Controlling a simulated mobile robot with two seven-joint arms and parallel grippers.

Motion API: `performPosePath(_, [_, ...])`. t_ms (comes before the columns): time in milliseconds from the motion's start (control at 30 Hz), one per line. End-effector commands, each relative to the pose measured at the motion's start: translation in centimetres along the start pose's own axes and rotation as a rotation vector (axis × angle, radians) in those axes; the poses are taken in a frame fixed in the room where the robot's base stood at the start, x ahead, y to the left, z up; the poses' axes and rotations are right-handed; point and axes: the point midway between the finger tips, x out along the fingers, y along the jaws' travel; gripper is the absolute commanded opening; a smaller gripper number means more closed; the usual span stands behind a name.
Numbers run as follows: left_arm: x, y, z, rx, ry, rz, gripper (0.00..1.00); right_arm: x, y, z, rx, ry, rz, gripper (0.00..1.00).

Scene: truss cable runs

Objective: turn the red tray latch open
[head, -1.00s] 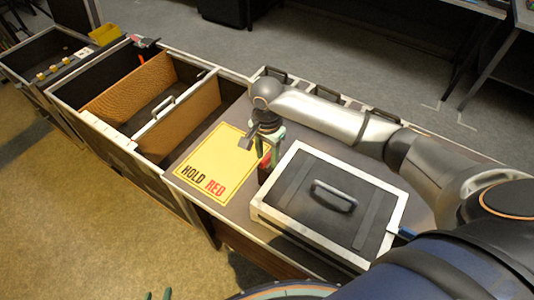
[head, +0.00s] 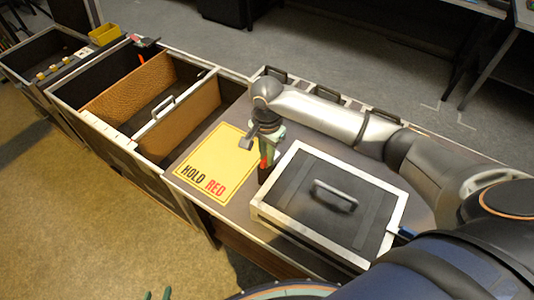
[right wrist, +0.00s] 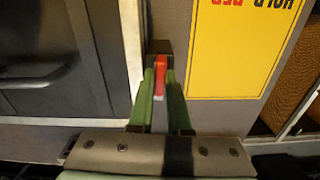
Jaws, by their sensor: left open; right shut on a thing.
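The red tray latch (head: 264,150) stands upright at the left side of the black-lidded tray (head: 283,225), beside the yellow sign. It also shows in the right wrist view (right wrist: 160,76) as a red bar on a dark block, close to the tray's pale rim. My right gripper (head: 267,147) points down at the latch and is shut on it, one green finger on each side in the right wrist view (right wrist: 160,88). The fingers partly hide the latch. Only the green fingertips of my left gripper (head: 157,295) show, at the bottom edge of the head view, apart and empty.
A yellow sign (head: 212,160) reading "HOLD RED" lies flat left of the latch. Open bins with brown dividers (head: 185,120) stand further left. A black handle (head: 334,194) rises from the tray lid. My right arm spans behind the tray.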

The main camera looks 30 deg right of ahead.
Motion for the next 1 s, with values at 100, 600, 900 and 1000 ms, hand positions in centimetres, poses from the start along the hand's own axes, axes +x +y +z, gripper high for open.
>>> performPosePath(100, [0.0, -0.01, -0.02, 0.0, 0.0, 0.0, 0.5, -0.05, -0.03, -0.02, -0.064, 0.0, -0.001, 0.0])
performPosePath(600, [0.0, -0.01, -0.01, 0.0, 0.0, 0.0, 0.5, -0.06, -0.02, -0.05, -0.113, 0.001, -0.001, 0.29])
performPosePath(900, [0.0, -0.01, 0.0, 0.0, 0.0, 0.0, 0.5, -0.03, -0.01, -0.03, -0.112, 0.0, 0.0, 0.46])
performPosePath(1000, [0.01, -0.01, 0.01, 0.0, 0.0, 0.0, 0.5, -0.08, -0.01, -0.03, -0.112, 0.0, 0.0, 0.46])
